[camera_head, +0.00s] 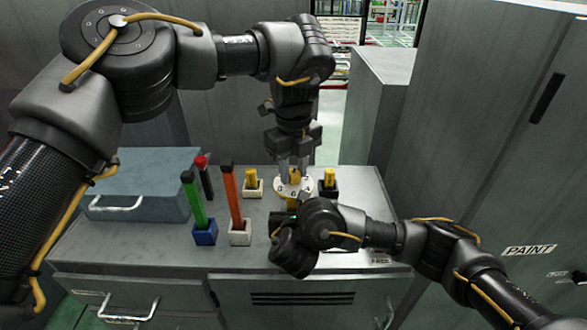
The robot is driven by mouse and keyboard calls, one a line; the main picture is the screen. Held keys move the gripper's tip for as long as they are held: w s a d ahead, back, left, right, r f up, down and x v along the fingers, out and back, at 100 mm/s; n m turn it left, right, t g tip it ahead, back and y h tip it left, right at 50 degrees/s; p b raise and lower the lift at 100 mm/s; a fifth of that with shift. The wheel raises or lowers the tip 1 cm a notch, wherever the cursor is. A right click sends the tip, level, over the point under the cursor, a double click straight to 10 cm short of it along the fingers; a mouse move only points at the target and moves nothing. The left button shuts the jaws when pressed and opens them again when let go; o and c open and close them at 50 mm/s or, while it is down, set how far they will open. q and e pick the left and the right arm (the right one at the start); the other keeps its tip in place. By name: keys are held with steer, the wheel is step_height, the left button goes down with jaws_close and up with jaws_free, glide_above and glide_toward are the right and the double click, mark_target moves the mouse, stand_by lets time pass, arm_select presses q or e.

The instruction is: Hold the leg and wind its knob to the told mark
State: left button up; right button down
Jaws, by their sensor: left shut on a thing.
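A white dial (283,189) with dark and yellow figures sits at the middle of the bench top, with a yellow knob (295,174) on it. My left gripper (294,173) points straight down from above, its two fingers shut on the knob. The figure that the knob points at is too small to tell. My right gripper (284,217) is low in front of the dial, mostly hidden by its own wrist. Its fingers do not show clearly. The leg under the dial is hidden behind my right wrist, so I cannot tell whether it is gripped.
To the left stand a green bar (194,200), an orange bar (234,195) and a red-topped black bar (205,178). A blue-grey box (150,175) is at far left.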

arm_select(q)
steer(key=m, duration=0.4)
steer(key=shift+m, duration=0.3)
steer(key=m, duration=0.3)
steer(key=shift+m, duration=0.3)
steer(key=m, duration=0.4)
steer(key=shift+a+f+m, duration=0.1)
steer(key=shift+m, duration=0.2)
steer(key=m, duration=0.3)
steer(key=shift+m, duration=0.3)
steer(key=m, duration=1.2)
steer(key=shift+m, duration=2.3)
steer(key=shift+s+f, duration=0.1)
